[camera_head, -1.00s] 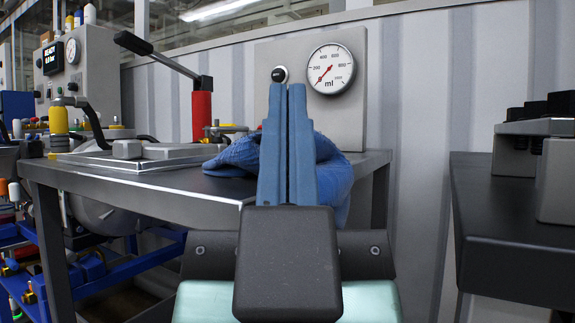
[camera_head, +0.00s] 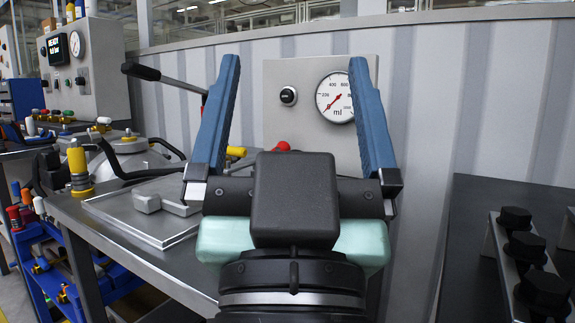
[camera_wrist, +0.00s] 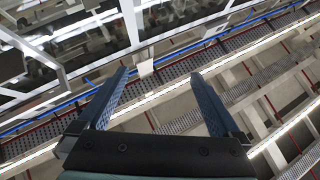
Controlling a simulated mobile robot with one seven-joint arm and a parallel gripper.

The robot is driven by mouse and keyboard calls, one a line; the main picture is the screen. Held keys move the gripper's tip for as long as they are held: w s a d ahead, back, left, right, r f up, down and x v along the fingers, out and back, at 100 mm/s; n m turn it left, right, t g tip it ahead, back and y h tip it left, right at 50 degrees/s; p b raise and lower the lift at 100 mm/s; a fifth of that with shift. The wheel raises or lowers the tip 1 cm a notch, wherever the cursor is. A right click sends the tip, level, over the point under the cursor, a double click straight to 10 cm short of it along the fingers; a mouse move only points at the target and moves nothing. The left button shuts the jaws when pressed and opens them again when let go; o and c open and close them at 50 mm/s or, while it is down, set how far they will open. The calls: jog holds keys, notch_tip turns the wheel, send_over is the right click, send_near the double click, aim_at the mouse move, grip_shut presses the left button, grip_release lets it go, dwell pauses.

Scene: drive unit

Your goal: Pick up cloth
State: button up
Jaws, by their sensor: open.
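My gripper (camera_head: 294,61) is open in the head view, its two blue fingers spread wide and pointing up, with nothing between them. It also shows in the wrist view (camera_wrist: 159,73), open and empty against the ceiling structure. The cloth is not visible in either view now; my gripper and wrist cover the part of the grey metal table (camera_head: 85,225) where it lay earlier.
A flat metal plate with a block (camera_head: 150,220) lies on the table at left, near a yellow-handled fitting (camera_head: 78,165). A gauge panel (camera_head: 290,125) stands behind. A dark bench (camera_head: 470,220) with black-knobbed parts (camera_head: 525,245) is at right.

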jog(key=w+r+g+p, duration=0.2)
jog(key=w+r+p, duration=0.2)
jog(key=r+p, duration=0.3)
jog(key=w+a+f+m+g+p, duration=0.25)
jog(key=w+f+g+p, duration=0.2)
jog(key=p, duration=0.95)
jog(key=w+a+f+m+g+p, duration=0.1)
jog(key=w+a+f+g+p, duration=0.35)
jog(key=p, duration=1.05)
jog(key=s+d+f+m+g+h+p, duration=0.15)
jog(key=s+g+p, duration=0.3)
jog(key=p, duration=0.55)
jog(key=s+f+g+h+p, duration=0.2)
jog(key=s+f+g+p, duration=0.3)
jog(key=p, duration=0.6)
jog(key=shift+t, duration=0.65)
jog(key=b+x, duration=0.6)
jog(key=b, duration=0.1)
jog(key=shift+w, duration=0.1)
jog(key=shift+b+x, duration=0.85)
jog(key=shift+x, duration=0.15)
jog(key=shift+w+d+r, duration=0.1)
jog(key=shift+r, duration=0.1)
